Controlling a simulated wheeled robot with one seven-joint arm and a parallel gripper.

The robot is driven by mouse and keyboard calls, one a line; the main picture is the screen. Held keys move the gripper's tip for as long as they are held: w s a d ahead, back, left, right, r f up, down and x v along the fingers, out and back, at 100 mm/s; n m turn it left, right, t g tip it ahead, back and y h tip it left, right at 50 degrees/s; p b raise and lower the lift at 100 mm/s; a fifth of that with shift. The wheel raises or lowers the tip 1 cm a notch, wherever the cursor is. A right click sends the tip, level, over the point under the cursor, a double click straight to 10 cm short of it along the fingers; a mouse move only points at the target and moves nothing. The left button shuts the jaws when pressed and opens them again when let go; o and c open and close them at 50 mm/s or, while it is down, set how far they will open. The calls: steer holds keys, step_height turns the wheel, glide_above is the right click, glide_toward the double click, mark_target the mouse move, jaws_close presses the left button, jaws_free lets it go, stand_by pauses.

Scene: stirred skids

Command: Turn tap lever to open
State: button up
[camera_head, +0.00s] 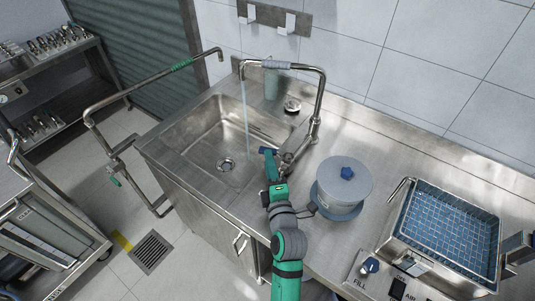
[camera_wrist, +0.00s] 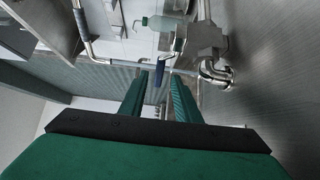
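The steel tap (camera_head: 318,110) stands at the right of the sink basin (camera_head: 190,140), its spout arched over the basin. A thin pale stream of water (camera_head: 246,120) falls from the spout. The blue tap lever (camera_wrist: 159,72) shows in the wrist view between the fingertips, with gaps on both sides. My gripper (camera_head: 270,160) is at the tap base, at the basin's right edge. In the wrist view my gripper (camera_wrist: 158,85) has its two green fingers apart. Contact with the lever cannot be made out.
A lidded grey pot (camera_head: 345,180) stands on the counter close to the right of my arm. A blue-lined basket unit (camera_head: 450,230) is farther right. A green bottle (camera_head: 271,85) stands behind the basin. A bent rail (camera_head: 140,85) stands at the left.

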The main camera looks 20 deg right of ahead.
steer(key=shift+s+a, duration=0.25)
steer(key=shift+s, duration=1.2)
steer(key=shift+s+a, duration=0.2)
steer(key=shift+s, duration=1.25)
